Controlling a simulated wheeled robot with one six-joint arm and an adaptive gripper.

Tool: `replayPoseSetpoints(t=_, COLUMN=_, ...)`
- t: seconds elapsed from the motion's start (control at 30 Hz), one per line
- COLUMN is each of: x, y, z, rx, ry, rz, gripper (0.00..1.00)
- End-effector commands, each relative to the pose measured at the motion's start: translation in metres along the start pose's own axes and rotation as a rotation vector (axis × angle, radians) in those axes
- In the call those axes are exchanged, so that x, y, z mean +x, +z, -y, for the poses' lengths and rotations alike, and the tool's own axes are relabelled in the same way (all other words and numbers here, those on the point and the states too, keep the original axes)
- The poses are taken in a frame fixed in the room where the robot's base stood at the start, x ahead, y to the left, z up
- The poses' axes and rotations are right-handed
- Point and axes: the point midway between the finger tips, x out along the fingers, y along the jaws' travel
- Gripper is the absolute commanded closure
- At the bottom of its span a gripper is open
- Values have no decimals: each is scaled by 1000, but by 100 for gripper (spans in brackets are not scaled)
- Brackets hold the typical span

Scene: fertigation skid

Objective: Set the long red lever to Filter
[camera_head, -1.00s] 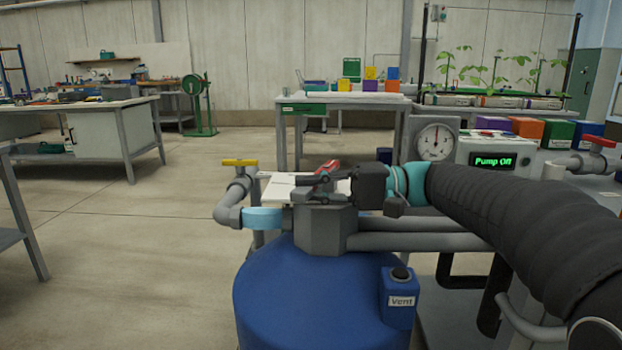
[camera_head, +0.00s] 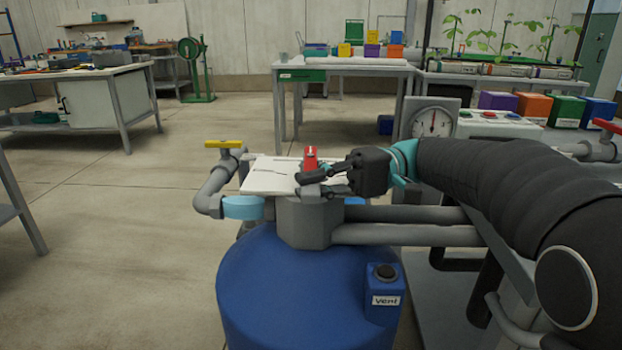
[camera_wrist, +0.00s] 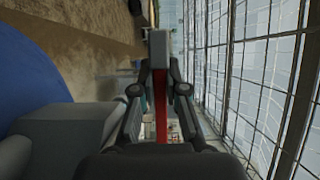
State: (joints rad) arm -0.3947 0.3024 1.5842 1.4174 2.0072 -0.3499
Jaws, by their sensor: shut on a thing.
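The long red lever (camera_head: 310,157) sits on top of the grey valve body (camera_head: 308,222) above the blue tank (camera_head: 300,282). In the head view its red end points up and away from me, in front of the white label plate (camera_head: 268,176). My gripper (camera_head: 322,182) reaches in from the right and is shut on the lever. In the wrist view the red lever (camera_wrist: 161,100) runs between the two fingers of my gripper (camera_wrist: 160,88). The plate's lettering is too small to read, and the fingers hide part of the lever.
A yellow-handled tap (camera_head: 224,144) on a grey pipe stands left of the valve. A Vent box (camera_head: 385,292) is on the tank's right side. A pressure gauge (camera_head: 432,123) and colored boxes stand behind my arm. The floor at left is clear.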

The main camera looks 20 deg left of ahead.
Motion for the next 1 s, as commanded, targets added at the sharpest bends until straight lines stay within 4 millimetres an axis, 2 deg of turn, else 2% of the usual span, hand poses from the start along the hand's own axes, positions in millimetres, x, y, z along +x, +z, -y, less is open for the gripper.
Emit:
replayPoseSetpoints(t=0.17, x=0, y=-1, z=-1, rx=1, ry=0, rz=-3, gripper=100)
replayPoseSetpoints(t=0.2, x=0, y=-1, z=-1, rx=1, ry=0, rz=-2, gripper=78)
replayPoseSetpoints(t=0.27, x=0, y=-1, z=-1, rx=1, ry=0, rz=-2, gripper=63)
replayPoseSetpoints(t=0.3, x=0, y=-1, z=-1, rx=1, ry=0, rz=-2, gripper=62)
replayPoseSetpoints(t=0.47, x=0, y=-1, z=0, rx=0, ry=0, rz=-2, gripper=62)
replayPoseSetpoints(t=0.5, x=0, y=-1, z=0, rx=0, ry=0, rz=-2, gripper=65)
replayPoseSetpoints(t=0.63, x=1, y=2, z=0, rx=3, ry=10, rz=-8, gripper=98)
replayPoseSetpoints(t=0.67, x=1, y=4, z=1, rx=5, ry=17, rz=-13, gripper=100)
replayPoseSetpoints(t=0.77, x=3, y=14, z=2, rx=16, ry=60, rz=-41, gripper=100)
replayPoseSetpoints(t=1.0, x=11, y=50, z=-2, rx=67, ry=221, rz=-158, gripper=100)
